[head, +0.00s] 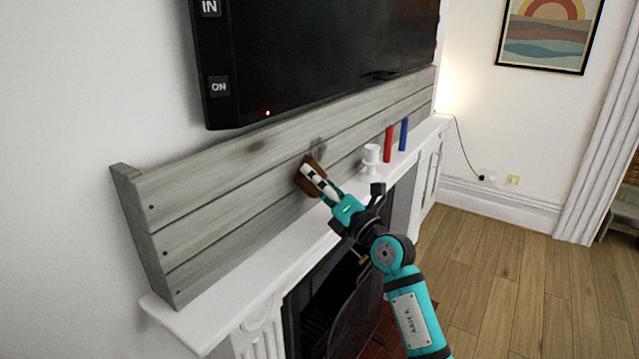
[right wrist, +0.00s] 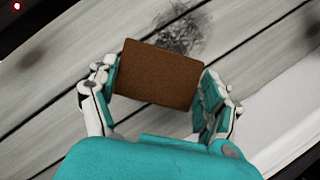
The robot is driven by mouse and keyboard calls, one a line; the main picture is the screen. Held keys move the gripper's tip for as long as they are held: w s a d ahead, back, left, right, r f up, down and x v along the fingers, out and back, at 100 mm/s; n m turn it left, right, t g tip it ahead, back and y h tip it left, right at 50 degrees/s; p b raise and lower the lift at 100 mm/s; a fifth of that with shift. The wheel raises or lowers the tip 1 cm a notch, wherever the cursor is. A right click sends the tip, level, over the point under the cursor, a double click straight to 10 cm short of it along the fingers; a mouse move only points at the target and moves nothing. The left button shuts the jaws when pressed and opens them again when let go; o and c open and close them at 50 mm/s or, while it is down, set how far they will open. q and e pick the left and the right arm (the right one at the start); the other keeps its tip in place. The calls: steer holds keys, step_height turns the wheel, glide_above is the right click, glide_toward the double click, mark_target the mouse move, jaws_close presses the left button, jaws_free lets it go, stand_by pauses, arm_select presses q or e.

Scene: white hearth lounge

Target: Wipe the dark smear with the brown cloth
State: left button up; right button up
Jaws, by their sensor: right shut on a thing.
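The brown cloth (head: 305,182) is held in my right gripper (head: 322,184) against or just in front of the grey plank panel (head: 215,190). In the right wrist view the cloth (right wrist: 158,75) is a flat rectangle between the two fingers of my right gripper (right wrist: 157,88), which are shut on its sides. The dark smear (right wrist: 186,30) shows just above the cloth's top edge on the planks; its lower part may be hidden behind the cloth. In the head view it is a faint dark patch (head: 318,144). I cannot tell whether the cloth touches the wood. My left gripper is not in view.
A black television (head: 320,50) hangs above the panel. The white mantel shelf (head: 235,283) runs below it, with a white candle holder (head: 371,160), a red candle (head: 388,145) and a blue candle (head: 404,134) to the right. The fireplace opening (head: 325,305) is below.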

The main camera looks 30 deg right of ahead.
steer(key=shift+w+a+p, duration=0.25)
steer(key=shift+w+p, duration=0.05)
steer(key=shift+w, duration=0.45)
